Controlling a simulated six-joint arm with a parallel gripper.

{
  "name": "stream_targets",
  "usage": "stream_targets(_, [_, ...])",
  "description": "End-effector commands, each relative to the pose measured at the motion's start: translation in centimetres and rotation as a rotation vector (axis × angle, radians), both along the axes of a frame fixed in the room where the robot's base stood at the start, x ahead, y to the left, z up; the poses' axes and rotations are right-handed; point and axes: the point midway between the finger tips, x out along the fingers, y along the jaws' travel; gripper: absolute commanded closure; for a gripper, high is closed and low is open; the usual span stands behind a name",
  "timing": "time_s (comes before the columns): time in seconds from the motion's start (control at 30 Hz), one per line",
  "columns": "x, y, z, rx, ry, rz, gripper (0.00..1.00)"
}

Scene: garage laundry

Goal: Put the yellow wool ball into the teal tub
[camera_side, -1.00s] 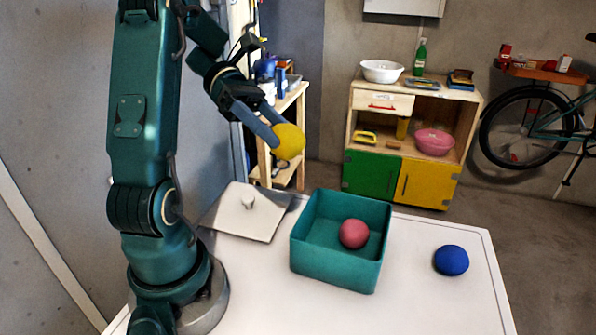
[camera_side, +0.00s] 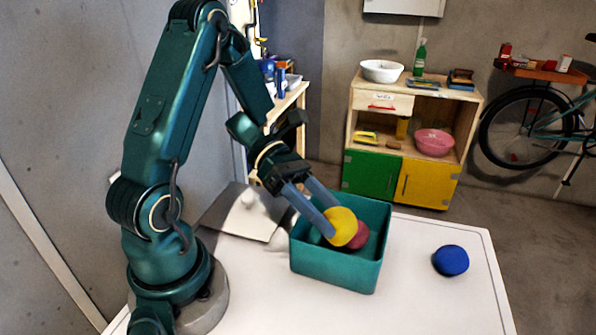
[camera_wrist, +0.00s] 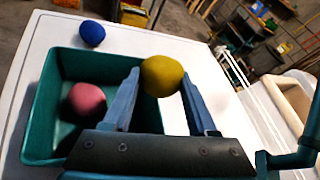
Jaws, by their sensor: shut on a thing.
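The yellow wool ball (camera_side: 341,226) is held between the fingertips of my gripper (camera_side: 328,222), which is shut on it. In the side view the ball appears over the teal tub (camera_side: 337,268) and partly hides the pink ball (camera_side: 358,236) inside. In the wrist view the yellow ball (camera_wrist: 161,76) sits between my blue fingers, above the right part of the tub (camera_wrist: 43,110). The pink ball (camera_wrist: 86,99) lies in the left part of the tub there. The exact height of the yellow ball above the tub's rim is hard to tell.
A blue ball (camera_side: 450,260) lies on the white table (camera_side: 430,305) to the right of the tub. A grey-white panel with a knob (camera_side: 238,222) lies left of the tub. A wooden cabinet (camera_side: 405,150) stands behind, clear of the table.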

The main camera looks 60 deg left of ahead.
Motion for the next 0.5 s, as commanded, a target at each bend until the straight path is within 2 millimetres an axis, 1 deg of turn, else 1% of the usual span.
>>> stream_targets(0.1, [-0.01, 0.01, -0.50, 0.000, 0.000, 0.001, 0.96])
stream_targets(0.33, [0.00, 0.01, -0.48, 0.001, -0.001, 0.001, 0.96])
stream_targets(0.5, [0.00, 0.01, -0.92, -0.001, 0.000, 0.000, 0.96])
